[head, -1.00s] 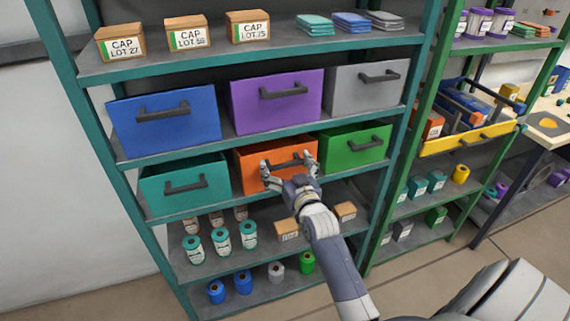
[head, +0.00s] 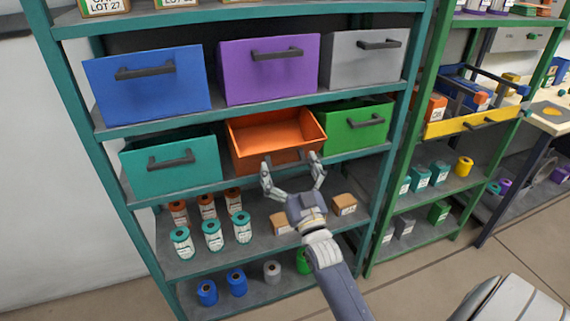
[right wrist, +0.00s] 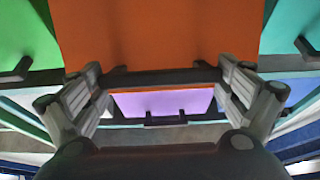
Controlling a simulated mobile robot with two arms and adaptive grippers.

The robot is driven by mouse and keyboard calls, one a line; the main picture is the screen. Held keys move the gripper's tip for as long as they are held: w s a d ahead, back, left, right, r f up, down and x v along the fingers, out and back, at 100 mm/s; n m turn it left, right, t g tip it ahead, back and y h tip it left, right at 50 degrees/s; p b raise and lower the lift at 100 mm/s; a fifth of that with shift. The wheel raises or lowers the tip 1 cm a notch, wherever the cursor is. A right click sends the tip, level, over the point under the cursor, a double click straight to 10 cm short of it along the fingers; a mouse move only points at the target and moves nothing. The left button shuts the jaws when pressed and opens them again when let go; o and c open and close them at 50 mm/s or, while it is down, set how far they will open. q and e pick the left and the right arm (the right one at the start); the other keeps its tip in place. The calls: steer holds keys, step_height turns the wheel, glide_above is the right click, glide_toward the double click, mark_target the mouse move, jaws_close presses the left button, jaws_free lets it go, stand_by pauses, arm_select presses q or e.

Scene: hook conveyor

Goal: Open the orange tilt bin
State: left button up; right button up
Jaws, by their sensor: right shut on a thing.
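The orange tilt bin (head: 248,154) is in the middle shelf row, between the teal bin and the green bin. It is tipped forward and its open top shows an empty-looking inside. My right gripper (head: 291,165) is at its front, with one finger at each side of the handle. In the right wrist view the dark handle bar (right wrist: 160,78) runs between the fingers against the orange front. The right gripper is shut on this handle. The handle is barely visible in the head view. My left gripper is not in view.
The teal bin (head: 172,165) and green bin (head: 357,125) flank it closely. Blue (head: 150,92), purple (head: 268,72) and grey bins (head: 365,58) sit above. Below are small boxes (head: 344,204) and several spools (head: 212,236). A green-framed rack (head: 400,170) stands at the right.

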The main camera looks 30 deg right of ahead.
steer(key=shift+y, duration=0.3)
steer(key=shift+s+a+f+b, duration=0.15)
steer(key=shift+s+f, duration=0.2)
steer(key=shift+f, duration=0.45)
steer(key=shift+s+a+f+b, duration=0.1)
steer(key=shift+s+f, duration=0.3)
steer(key=shift+f, duration=0.45)
steer(key=shift+s+a+f+b, duration=0.15)
steer(key=shift+s+f, duration=0.2)
steer(key=shift+f, duration=0.45)
steer(key=shift+d, duration=0.1)
steer(key=o, duration=1.2)
steer(key=shift+c, duration=0.2)
steer(key=shift+r, duration=0.1)
steer(key=shift+r, duration=0.1)
steer(key=v, duration=1.2)
